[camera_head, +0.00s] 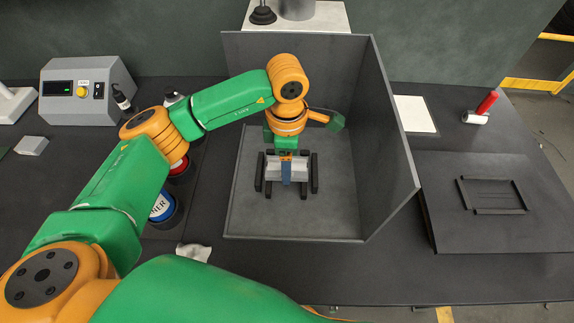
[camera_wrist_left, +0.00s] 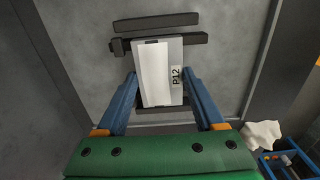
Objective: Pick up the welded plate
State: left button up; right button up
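The welded plate (camera_head: 273,167) is a pale, folded metal piece among dark fixture bars (camera_head: 314,172) on the floor of an open-topped grey box. In the left wrist view the plate (camera_wrist_left: 153,75) carries a "P12" label. My left gripper (camera_head: 286,170) points down over it, one blue finger crossing its near side. In the left wrist view the two blue fingers of that gripper (camera_wrist_left: 160,74) stand on either side of the plate, their tips close to its edges. I cannot tell whether they touch it. My right gripper is not in view.
A grey control box (camera_head: 80,90) and cans (camera_head: 163,207) stand to the left. A dark plate with a bar frame (camera_head: 490,193) lies at right, near a red-handled tool (camera_head: 482,108).

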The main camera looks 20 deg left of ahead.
pick_arm(q)
grip_shut()
jog(key=shift+w, duration=0.1)
